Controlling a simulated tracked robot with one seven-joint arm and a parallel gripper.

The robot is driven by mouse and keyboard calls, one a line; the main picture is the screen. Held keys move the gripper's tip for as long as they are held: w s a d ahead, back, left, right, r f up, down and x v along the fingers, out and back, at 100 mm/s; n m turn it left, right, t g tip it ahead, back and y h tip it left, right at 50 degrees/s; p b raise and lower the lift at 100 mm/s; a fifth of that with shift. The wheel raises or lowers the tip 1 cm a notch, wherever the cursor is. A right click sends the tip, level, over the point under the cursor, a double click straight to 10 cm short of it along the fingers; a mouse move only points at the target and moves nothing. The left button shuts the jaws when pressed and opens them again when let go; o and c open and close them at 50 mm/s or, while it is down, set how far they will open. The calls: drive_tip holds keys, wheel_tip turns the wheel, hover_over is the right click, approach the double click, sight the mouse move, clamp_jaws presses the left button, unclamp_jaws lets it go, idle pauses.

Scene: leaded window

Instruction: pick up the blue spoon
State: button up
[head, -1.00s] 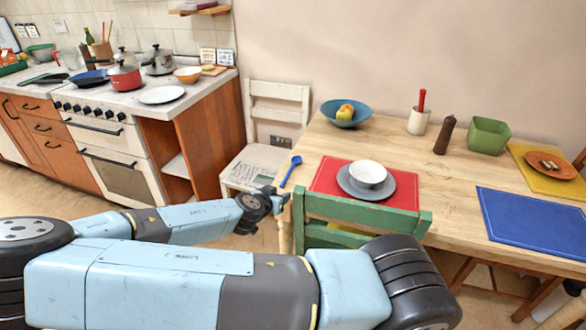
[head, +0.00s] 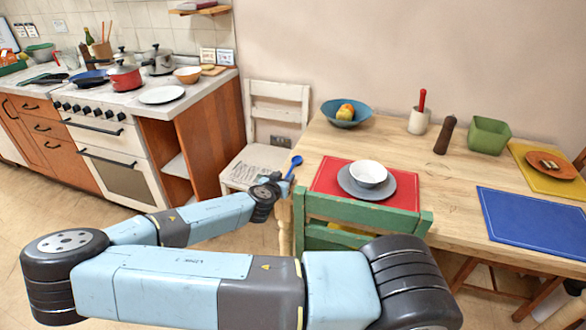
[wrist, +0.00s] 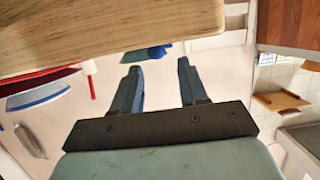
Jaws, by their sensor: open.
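The blue spoon (head: 295,161) lies at the left edge of the wooden table (head: 455,178), left of the red placemat, its bowl end pointing to the back. My gripper (head: 286,188) is just outside that table edge, close to the handle end, which it partly hides. In the wrist view my gripper (wrist: 160,72) is open, with nothing between its fingers. A small blue shape shows beyond them at the table edge; I cannot tell there how much of it is spoon and how much the blue bowl.
A green chair (head: 365,208) stands at the table's front, close to my arm. A white chair (head: 262,160) stands behind my gripper. The red placemat (head: 325,178) carries a grey plate (head: 345,186) and white bowl (head: 368,173). The blue bowl (head: 337,116) sits farther back.

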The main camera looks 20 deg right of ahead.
sight(289, 172)
drive_tip(key=shift+x, duration=3)
drive_tip(key=shift+w+a+r, duration=0.1)
clamp_jaws()
